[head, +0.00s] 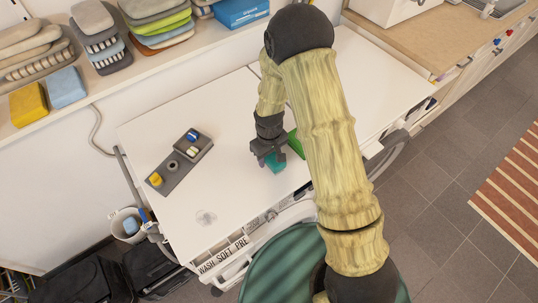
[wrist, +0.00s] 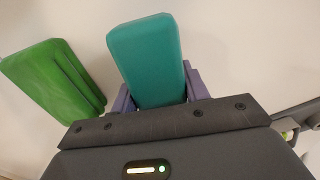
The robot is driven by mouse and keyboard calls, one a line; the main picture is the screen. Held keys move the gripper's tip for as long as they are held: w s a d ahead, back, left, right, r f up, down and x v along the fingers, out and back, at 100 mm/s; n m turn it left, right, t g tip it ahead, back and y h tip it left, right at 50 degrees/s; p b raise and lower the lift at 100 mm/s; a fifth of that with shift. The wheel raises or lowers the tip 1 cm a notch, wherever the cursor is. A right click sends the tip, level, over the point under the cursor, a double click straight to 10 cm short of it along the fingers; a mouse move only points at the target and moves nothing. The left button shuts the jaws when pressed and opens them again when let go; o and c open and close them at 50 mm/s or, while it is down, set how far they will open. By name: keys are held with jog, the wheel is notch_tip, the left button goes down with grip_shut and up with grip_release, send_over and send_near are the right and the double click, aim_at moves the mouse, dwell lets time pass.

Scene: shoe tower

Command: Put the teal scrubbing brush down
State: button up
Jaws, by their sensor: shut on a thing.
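The teal scrubbing brush (head: 275,163) is held in my gripper (head: 268,157) over the white top (head: 235,115) of the machine. In the wrist view the teal brush (wrist: 147,58) is a rounded block between the two purple fingers of my gripper (wrist: 160,93), which are shut on it. I cannot tell whether its underside touches the white top. A green block-like thing (wrist: 52,80) lies on the surface to the left of the brush in the wrist view. In the head view the green thing (head: 295,142) is partly hidden by my arm.
A grey tray (head: 166,184) with yellow, blue and white small things lies left of my gripper. A small clear thing (head: 206,217) lies near the front edge. The white top between is bare.

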jog(key=shift+f, duration=0.25)
jog(key=o, duration=1)
jog(key=shift+s, duration=0.1)
jog(key=shift+o, duration=0.2)
jog(key=shift+f, duration=0.1)
jog(key=shift+s, duration=0.15)
jog(key=shift+a+r, duration=0.15)
jog(key=shift+r, duration=0.3)
jog(key=r, duration=0.4)
jog(key=r+b, duration=0.1)
jog(key=r, duration=0.3)
jog(key=r+b, duration=0.1)
jog(key=r, duration=0.2)
jog(key=shift+w+r, duration=0.25)
jog(key=shift+r, duration=0.15)
